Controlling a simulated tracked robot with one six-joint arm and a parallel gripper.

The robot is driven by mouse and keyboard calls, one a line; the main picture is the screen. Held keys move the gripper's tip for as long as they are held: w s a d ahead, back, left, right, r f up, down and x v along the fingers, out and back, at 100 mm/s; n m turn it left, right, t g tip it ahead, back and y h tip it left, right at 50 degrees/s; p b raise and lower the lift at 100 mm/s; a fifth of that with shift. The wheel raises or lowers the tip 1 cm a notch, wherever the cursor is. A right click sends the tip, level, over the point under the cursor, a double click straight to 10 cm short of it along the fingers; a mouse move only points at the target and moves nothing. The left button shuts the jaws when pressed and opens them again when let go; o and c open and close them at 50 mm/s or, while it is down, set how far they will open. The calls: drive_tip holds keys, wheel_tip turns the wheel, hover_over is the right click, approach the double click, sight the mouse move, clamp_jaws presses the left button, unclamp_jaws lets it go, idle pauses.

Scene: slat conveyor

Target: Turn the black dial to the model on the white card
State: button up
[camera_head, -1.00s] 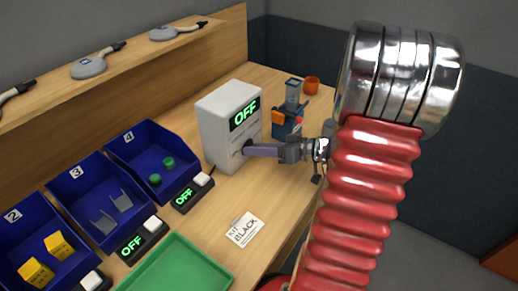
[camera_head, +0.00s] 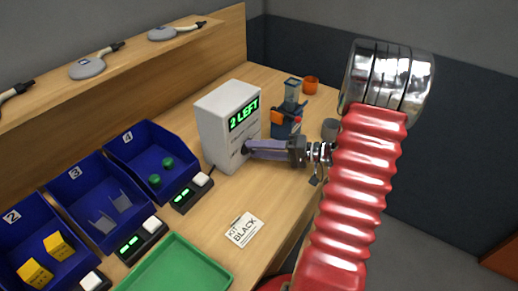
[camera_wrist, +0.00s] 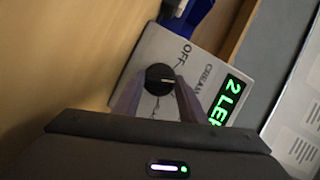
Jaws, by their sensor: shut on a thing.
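The black dial (camera_wrist: 159,77) sits on the front of the white box (camera_head: 215,135). In the wrist view the words OFF and CREAM are readable beside it; its pale mark points right, toward the CREAM side. Other labels are hidden by my fingers or too small. My gripper (camera_wrist: 160,88) is shut on the dial, one finger on each side. In the head view my gripper (camera_head: 248,149) reaches the box from the right and hides the dial. The box's green display (camera_head: 244,113) reads 2 LEFT. The white card (camera_head: 243,230) on the table reads KIT BLACK.
Blue bins (camera_head: 128,158) numbered 2, 3 and 4 hold parts, with small switch boxes (camera_head: 190,194) in front. A green tray (camera_head: 178,268) is at the front. A blue and orange device (camera_head: 287,120) and an orange cup (camera_head: 310,85) stand behind my gripper.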

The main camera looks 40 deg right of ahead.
drive_tip(key=shift+d+f+m, duration=0.2)
drive_tip(key=shift+m, duration=0.5)
drive_tip(key=o, duration=1)
drive_tip(key=shift+a, duration=0.1)
drive_tip(key=shift+r, duration=0.1)
drive_tip(key=v, duration=1.3)
drive_tip(key=shift+s+d+f, duration=0.25)
drive_tip(key=shift+d+f, duration=0.1)
drive_tip(key=shift+c, duration=0.5)
